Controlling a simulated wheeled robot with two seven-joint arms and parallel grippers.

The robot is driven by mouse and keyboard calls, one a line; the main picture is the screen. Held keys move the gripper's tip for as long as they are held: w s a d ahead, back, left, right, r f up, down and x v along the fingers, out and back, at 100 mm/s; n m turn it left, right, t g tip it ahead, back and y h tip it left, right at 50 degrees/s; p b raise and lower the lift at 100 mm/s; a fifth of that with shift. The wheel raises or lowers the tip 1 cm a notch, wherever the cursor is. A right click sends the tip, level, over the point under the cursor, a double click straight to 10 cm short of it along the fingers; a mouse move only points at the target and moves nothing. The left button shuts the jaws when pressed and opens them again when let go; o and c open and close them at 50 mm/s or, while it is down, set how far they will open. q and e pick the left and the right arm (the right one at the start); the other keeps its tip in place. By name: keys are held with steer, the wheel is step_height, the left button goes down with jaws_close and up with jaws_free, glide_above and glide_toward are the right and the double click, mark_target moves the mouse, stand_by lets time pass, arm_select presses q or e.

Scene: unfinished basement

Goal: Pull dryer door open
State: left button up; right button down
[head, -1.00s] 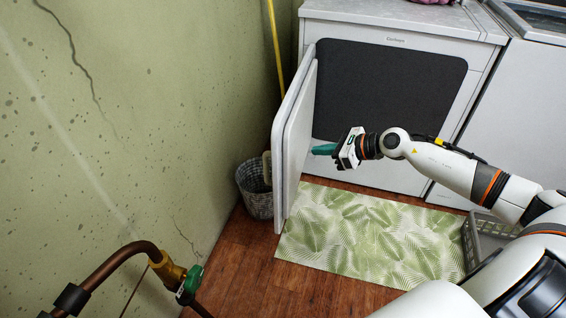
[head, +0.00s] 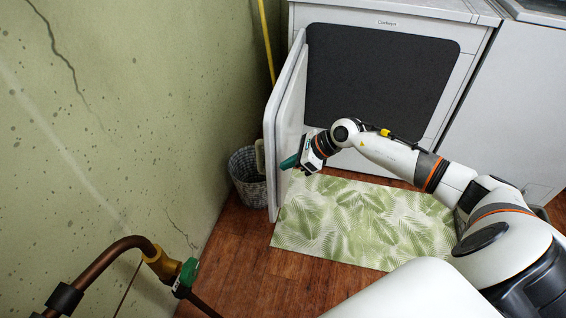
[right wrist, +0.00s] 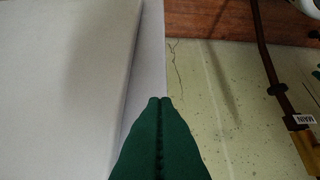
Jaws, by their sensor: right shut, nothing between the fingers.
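The white dryer (head: 405,30) stands at the back with its dark rectangular opening (head: 375,85) facing me. Its door (head: 284,120) is swung wide open to the left, seen almost edge-on near the green wall. My right gripper (head: 288,162) is shut and empty, with its green fingertips at the inner face of the door. In the right wrist view the shut green fingers (right wrist: 160,102) point at the white door panel (right wrist: 70,80) near its edge. Whether they touch it I cannot tell. My left gripper is not in view.
A grey woven basket (head: 246,180) stands on the wood floor between door and wall. A leaf-patterned mat (head: 360,220) lies before the dryer. A copper pipe with a green valve (head: 186,275) is at the lower left. Another white appliance (head: 525,100) stands at right.

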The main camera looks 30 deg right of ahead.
steer(key=shift+w+a, duration=0.6)
steer(key=shift+a, duration=0.05)
